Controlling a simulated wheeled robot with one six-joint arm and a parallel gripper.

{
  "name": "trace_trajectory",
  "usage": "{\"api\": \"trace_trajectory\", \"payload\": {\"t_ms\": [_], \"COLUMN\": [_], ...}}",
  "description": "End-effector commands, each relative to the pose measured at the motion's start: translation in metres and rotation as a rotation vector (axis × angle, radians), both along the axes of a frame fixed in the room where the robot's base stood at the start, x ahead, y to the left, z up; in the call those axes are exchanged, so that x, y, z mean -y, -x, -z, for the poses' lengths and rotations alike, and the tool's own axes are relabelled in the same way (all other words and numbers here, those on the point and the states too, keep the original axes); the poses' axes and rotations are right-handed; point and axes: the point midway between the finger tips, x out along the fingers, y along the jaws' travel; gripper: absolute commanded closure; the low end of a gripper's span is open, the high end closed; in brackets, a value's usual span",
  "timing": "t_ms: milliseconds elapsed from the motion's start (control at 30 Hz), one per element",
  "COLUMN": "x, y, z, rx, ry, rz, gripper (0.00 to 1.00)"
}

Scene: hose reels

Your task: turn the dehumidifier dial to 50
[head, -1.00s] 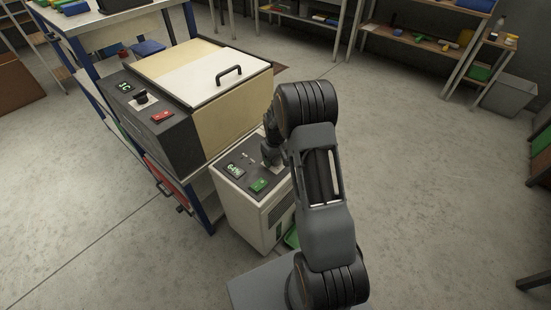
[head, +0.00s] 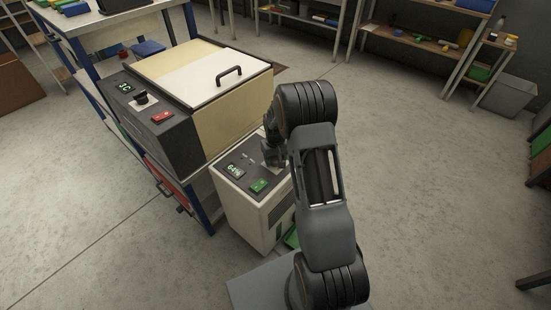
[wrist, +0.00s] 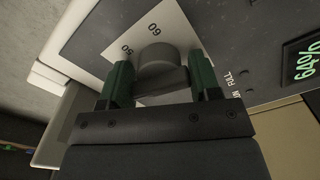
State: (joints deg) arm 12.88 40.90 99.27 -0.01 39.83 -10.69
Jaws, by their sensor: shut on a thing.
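The dehumidifier (head: 240,208) is a pale cabinet with a dark top panel, left of my arm in the head view. Its display (head: 233,170) reads 64%, and this also shows at the right of the wrist view (wrist: 303,62). The grey dial knob (wrist: 158,58) sits on a white scale plate (wrist: 105,28) with 50 and 60 printed on it. My gripper (wrist: 162,78) is shut on the knob, one green finger on each side. The knob's pointer cannot be made out. In the head view my wrist hides the dial.
A green rocker switch (head: 259,185) is on the same panel. A larger machine with a cream lid (head: 205,70) and black handle stands close behind on a blue-framed bench. Open floor lies to the right of my arm.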

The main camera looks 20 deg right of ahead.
Motion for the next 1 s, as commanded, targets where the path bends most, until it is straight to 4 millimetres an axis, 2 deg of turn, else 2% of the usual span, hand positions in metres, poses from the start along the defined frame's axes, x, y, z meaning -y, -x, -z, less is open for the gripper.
{"api": "trace_trajectory", "payload": {"t_ms": [600, 1000], "x": [0.0004, 0.0005], "y": [0.0000, 0.0001], "z": [-0.0004, -0.0004], "rx": [0.000, 0.000], "ry": [0.000, 0.000], "rz": [0.559, 0.781], "gripper": [0.66, 0.66]}}
